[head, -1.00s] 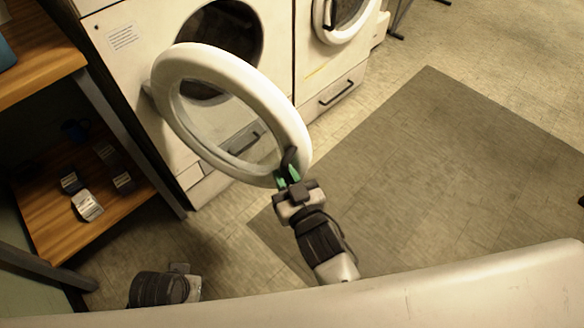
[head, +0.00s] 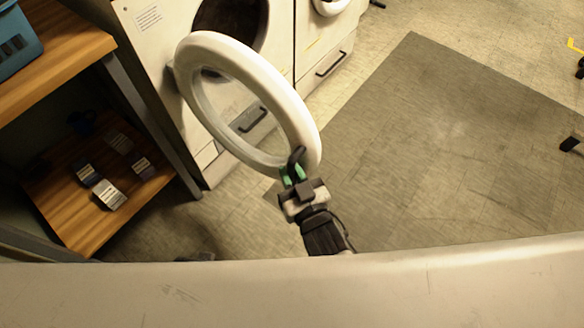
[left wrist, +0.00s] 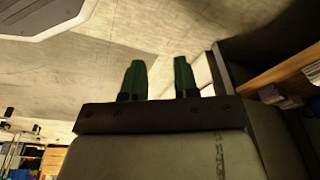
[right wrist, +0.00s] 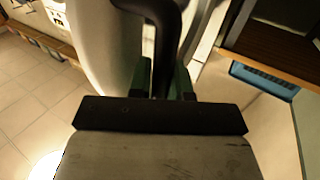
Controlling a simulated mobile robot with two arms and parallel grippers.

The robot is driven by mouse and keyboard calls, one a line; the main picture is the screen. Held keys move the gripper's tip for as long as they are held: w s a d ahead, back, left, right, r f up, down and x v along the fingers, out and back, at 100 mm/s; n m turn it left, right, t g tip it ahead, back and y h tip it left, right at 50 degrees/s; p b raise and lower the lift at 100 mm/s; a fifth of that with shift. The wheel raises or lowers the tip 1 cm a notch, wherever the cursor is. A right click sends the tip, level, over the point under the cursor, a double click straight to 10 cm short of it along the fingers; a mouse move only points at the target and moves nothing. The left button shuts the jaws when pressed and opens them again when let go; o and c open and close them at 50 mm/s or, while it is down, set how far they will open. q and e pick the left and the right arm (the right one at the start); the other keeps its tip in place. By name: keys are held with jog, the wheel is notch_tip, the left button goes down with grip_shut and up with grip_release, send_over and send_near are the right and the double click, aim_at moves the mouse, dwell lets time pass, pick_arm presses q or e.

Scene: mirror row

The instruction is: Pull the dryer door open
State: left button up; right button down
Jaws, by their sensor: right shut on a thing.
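The dryer door (head: 292,100) is a white ring with a clear pane, swung well out from the dryer front (head: 165,50). The dark round drum opening (head: 238,22) shows behind it. My right gripper (head: 292,174) is shut on the black door handle (head: 297,156) at the door's near lower edge. The handle also shows between the green fingers in the right wrist view (right wrist: 168,45). My left gripper (left wrist: 160,80) shows in the left wrist view with its green fingers apart and nothing between them. It is away from the door.
A wooden shelf unit (head: 70,35) stands at the left, with a blue basket (head: 15,45) on top and small boxes (head: 110,193) below. A second dryer (head: 325,50) stands to the right. The floor with a grey mat (head: 440,140) is clear.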

jog(key=c, duration=1.1)
grip_release()
jog(key=shift+s+d, duration=0.15)
jog(key=shift+s, duration=0.1)
pick_arm(q)
jog(key=f, duration=0.1)
jog(key=s+f+p, duration=0.1)
jog(key=shift+a+f, duration=0.1)
jog(key=shift+f, duration=0.2)
pick_arm(e)
jog(key=v, duration=1)
jog(key=shift+s, duration=0.15)
pick_arm(q)
jog(key=shift+w, duration=0.1)
